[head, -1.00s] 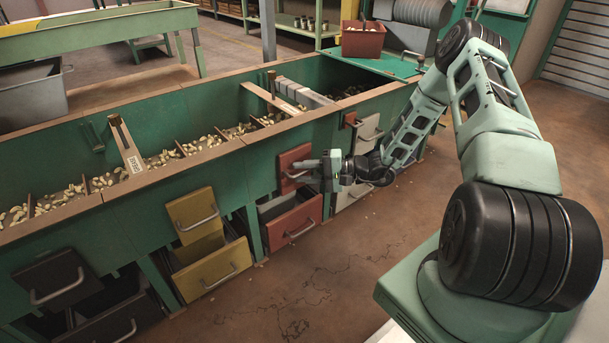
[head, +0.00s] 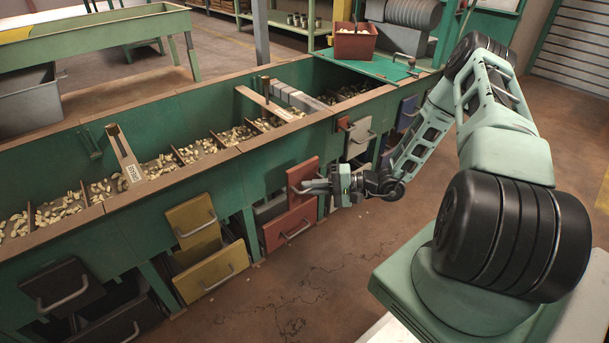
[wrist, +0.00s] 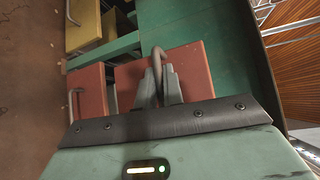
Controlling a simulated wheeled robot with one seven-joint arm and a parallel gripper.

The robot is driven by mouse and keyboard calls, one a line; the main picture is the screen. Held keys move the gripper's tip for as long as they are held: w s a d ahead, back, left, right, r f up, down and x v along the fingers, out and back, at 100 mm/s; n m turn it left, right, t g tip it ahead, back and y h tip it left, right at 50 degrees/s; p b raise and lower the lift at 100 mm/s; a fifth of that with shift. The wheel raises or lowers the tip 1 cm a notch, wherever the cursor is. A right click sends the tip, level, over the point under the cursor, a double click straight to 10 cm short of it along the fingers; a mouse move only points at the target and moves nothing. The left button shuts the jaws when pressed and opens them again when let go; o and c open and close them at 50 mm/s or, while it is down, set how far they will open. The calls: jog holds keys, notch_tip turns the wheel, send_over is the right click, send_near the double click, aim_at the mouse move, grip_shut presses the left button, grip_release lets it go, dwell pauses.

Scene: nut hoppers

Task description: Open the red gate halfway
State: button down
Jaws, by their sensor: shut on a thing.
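The red gate (head: 300,173) is an upright red plate with a metal handle on the front of the green hopper. Below it is a red drawer (head: 287,228) with its own handle. My gripper (head: 308,187) is at the red gate's handle. In the wrist view the red gate (wrist: 195,66) lies ahead, and my gripper (wrist: 160,88) has its fingers shut on the curved metal handle (wrist: 166,60). The red drawer (wrist: 88,92) shows to its left. Part of the handle is hidden between the fingers.
A yellow gate (head: 193,220) and yellow drawer (head: 211,272) stand left of the red ones. A dark gate (head: 62,285) is farther left, a white gate (head: 360,142) to the right. Nuts fill the trough above. The floor (head: 345,270) in front is open.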

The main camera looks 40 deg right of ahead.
jog(key=c, duration=1.5)
grip_release()
jog(key=p+v, duration=0.5)
jog(key=v, duration=1.2)
jog(key=shift+s+d, duration=0.15)
jog(key=shift+s, duration=0.05)
